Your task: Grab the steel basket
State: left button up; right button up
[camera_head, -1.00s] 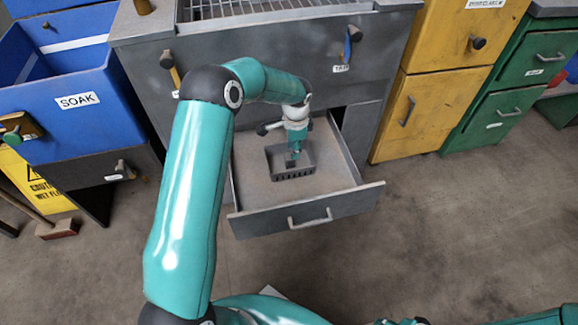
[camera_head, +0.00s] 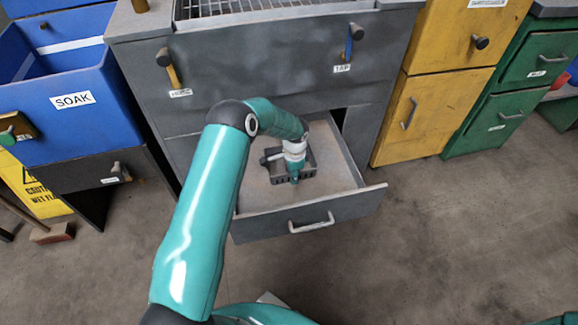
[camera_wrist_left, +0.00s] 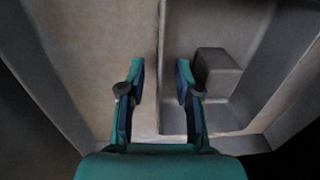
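The steel basket (camera_head: 309,172) is a small dark grey box with a slotted side, sitting in the open drawer (camera_head: 340,212). My left gripper (camera_head: 294,180) reaches down over it and hides much of it. In the left wrist view my left gripper (camera_wrist_left: 160,68) is open, its two fingers apart. One wall of the basket (camera_wrist_left: 162,110) runs between the fingers, with the basket's inside to the right. I cannot tell whether the fingers touch it. A dark grey block (camera_wrist_left: 216,72) shows inside the basket. My right gripper is not in view.
The grey drawer walls surround the basket. A grey cabinet stands behind, with a blue SOAK bin (camera_head: 70,120) on the left and yellow (camera_head: 440,100) and green cabinets (camera_head: 510,100) on the right. The floor in front is clear.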

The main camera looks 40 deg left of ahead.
pick_arm(q)
jog(key=shift+f, duration=0.5)
jog(key=shift+c, duration=0.3)
grip_shut()
jog(key=shift+r, duration=0.15)
